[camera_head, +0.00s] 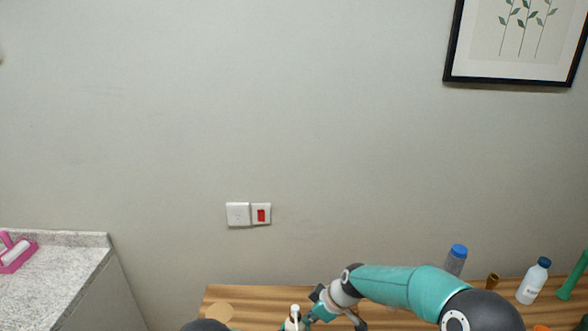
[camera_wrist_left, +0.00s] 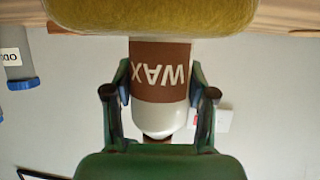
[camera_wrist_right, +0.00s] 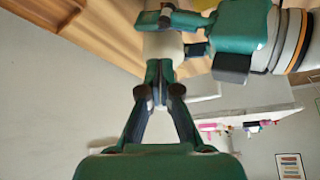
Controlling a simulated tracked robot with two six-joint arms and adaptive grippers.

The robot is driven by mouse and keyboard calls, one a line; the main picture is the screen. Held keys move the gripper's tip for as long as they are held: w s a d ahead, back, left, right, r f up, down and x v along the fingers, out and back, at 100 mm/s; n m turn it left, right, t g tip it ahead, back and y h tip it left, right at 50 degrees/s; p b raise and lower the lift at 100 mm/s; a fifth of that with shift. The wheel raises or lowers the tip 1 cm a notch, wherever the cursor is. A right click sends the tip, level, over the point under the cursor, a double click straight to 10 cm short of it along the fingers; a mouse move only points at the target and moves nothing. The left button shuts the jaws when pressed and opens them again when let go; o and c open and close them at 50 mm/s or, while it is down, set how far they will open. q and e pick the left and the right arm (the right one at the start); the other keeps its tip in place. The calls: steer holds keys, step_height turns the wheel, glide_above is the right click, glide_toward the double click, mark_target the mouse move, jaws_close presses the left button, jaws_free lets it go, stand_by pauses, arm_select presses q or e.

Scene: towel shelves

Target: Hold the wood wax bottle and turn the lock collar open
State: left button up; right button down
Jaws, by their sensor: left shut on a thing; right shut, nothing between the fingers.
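The wax bottle (camera_wrist_left: 160,75) is white with a brown band reading WAX, upside down in the left wrist view. My left gripper (camera_wrist_left: 160,95) is shut around it, one finger on each side. In the head view only a white top (camera_head: 295,312) of what looks like the bottle shows at the bottom edge. My right gripper (camera_wrist_right: 162,75) is shut and empty, its fingertips close to the white bottle part (camera_wrist_right: 163,45) by my left gripper (camera_wrist_right: 178,20). I cannot tell if they touch. The lock collar is not clearly visible.
A yellow fuzzy block (camera_wrist_left: 150,15) hides one end of the bottle. A grey counter (camera_head: 60,285) is at left.

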arm_select(q)
steer(key=shift+a, duration=0.1)
arm_select(e)
step_height(320, 180, up, 6)
steer(key=shift+f, duration=0.1)
stand_by(0.4)
arm_select(q)
steer(key=o, duration=1.4)
